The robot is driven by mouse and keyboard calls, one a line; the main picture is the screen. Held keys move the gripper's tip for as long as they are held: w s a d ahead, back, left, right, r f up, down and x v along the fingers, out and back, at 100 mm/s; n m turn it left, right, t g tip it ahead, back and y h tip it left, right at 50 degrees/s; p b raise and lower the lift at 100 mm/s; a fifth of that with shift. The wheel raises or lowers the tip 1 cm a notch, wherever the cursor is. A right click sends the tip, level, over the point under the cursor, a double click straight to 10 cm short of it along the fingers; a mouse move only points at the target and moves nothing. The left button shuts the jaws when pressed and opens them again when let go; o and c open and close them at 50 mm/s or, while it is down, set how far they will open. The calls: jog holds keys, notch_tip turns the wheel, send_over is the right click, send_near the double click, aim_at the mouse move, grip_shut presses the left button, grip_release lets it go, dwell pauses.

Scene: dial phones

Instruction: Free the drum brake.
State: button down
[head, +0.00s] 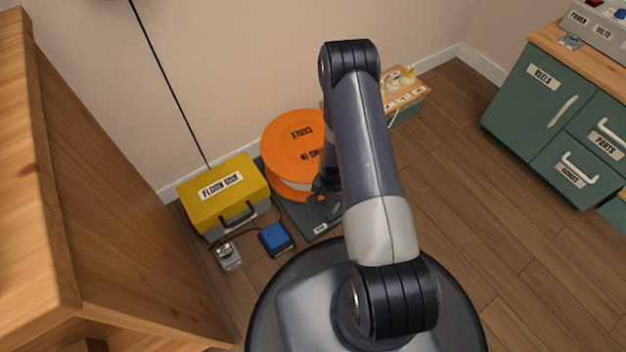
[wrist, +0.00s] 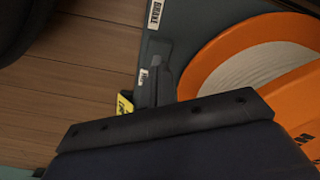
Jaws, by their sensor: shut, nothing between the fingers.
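The orange drum (head: 293,143) stands on a dark grey base plate (head: 300,219) beside the wall. It fills the right of the wrist view (wrist: 218,62). A white label reading BRAKE (wrist: 155,14) is on the plate beside the drum. A dark grey part with a small white label (wrist: 143,75) lies close to the drum rim; I cannot tell its exact shape. A small yellow piece with dark lettering (wrist: 124,104) shows beside it. My gripper (head: 326,188) is shut and empty, low at the drum's near right side. My arm hides part of the drum and plate.
A yellow floor box (head: 224,193) stands left of the drum, with a blue pedal-like block (head: 276,238) and a small grey device (head: 228,256) in front. A wooden cabinet (head: 120,200) bounds the left. Green drawers (head: 560,125) stand right. Floor between is clear.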

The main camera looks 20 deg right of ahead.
notch_tip(320, 180, up, 6)
jog(key=a+p, duration=0.1)
jog(key=p, duration=0.2)
jog(key=shift+s, duration=0.2)
jog(key=shift+f, duration=0.2)
jog(key=f+b, duration=0.1)
jog(key=f, duration=0.1)
jog(key=f+b, duration=0.2)
jog(key=d+f+b, duration=0.1)
jog(key=f, duration=0.1)
jog(key=shift+w+d+f, duration=0.1)
jog(key=shift+w+f, duration=0.15)
jog(key=shift+f, duration=0.1)
jog(key=shift+s+a, duration=0.15)
jog(key=shift+a, duration=0.3)
